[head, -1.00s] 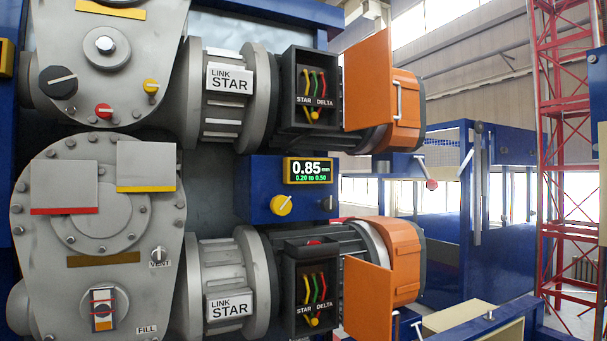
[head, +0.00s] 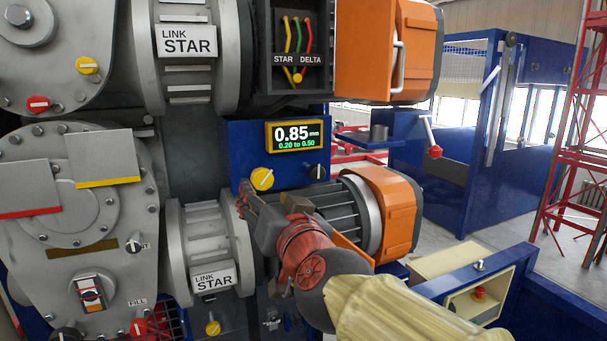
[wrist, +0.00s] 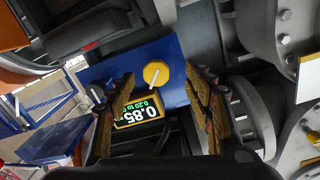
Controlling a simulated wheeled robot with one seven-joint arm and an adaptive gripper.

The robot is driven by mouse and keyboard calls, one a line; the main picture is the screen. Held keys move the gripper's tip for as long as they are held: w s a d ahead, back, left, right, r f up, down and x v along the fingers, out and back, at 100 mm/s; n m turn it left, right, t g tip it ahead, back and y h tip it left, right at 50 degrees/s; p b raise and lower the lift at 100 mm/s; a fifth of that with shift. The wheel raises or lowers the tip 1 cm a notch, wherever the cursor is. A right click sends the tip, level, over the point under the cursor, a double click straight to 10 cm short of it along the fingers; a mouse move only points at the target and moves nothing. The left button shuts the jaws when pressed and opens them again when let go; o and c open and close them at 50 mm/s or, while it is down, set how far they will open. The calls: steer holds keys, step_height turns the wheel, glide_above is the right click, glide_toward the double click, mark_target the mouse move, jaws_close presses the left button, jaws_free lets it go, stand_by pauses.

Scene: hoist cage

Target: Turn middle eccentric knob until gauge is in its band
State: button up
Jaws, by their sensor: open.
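The yellow knob (head: 262,178) with a white pointer line sits on the blue panel, below and left of the gauge. The gauge (head: 294,134) reads 0.85 mm, with 0.20 to 0.50 in green beneath. The pointer line leans up and right in the head view. My gripper (head: 248,203) is just below the knob in the head view. In the wrist view, the knob (wrist: 156,73) shows between the two spread fingers of my gripper (wrist: 160,78), which look apart from it. The gauge (wrist: 137,112) shows there too, turned almost upside down.
A small black knob (head: 316,171) sits right of the yellow one. Below are an orange-ended motor (head: 388,215) and a grey LINK STAR coupling (head: 200,250), close to my arm. An open orange cover (head: 363,50) stands above right. Other yellow knobs (head: 87,66) (head: 213,328) are on the machine.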

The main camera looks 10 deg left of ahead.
mark_target(263, 181)
steer(key=shift+t, duration=0.3)
steer(key=x, duration=0.5)
steer(key=d+x, duration=0.1)
steer(key=x, duration=0.2)
steer(key=shift+w+r, duration=0.2)
steer(key=shift+r, duration=0.2)
steer(key=shift+c, duration=0.4)
steer(key=c, duration=1.1)
